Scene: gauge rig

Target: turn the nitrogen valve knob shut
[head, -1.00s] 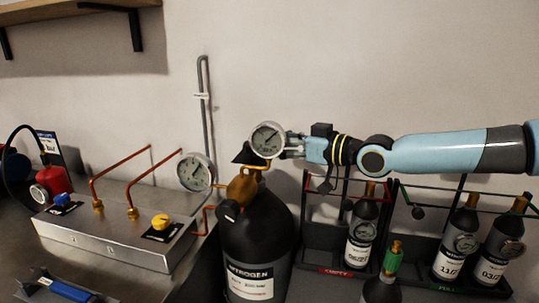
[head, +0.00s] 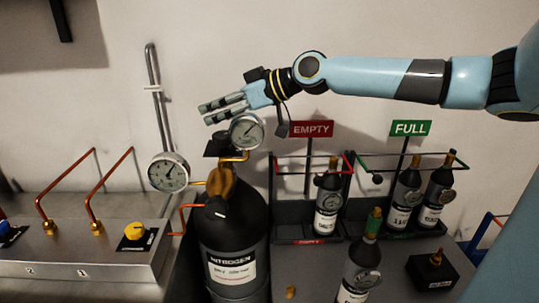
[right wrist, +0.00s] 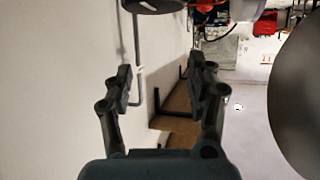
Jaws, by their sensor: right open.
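The black nitrogen cylinder (head: 233,231) stands upright at centre with a brass valve (head: 221,182) on top. A dark, flat-looking piece (head: 216,145) above the brass is probably the knob; the round gauge (head: 246,131) partly covers it. A smaller black part (head: 215,207) is on the valve's front. My right gripper (head: 204,114) is above the dark piece and gauge, fingers pointing left, open and empty, apart from the knob as far as I can tell. In the right wrist view its open jaws (right wrist: 160,75) have nothing between them. My left gripper is not in view.
A second gauge (head: 168,172) sits left of the valve, near a grey wall pipe (head: 155,90). A metal box (head: 80,250) with a yellow knob (head: 134,231) is at left. Racks with small bottles stand at right under EMPTY (head: 311,129) and FULL (head: 410,128) signs.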

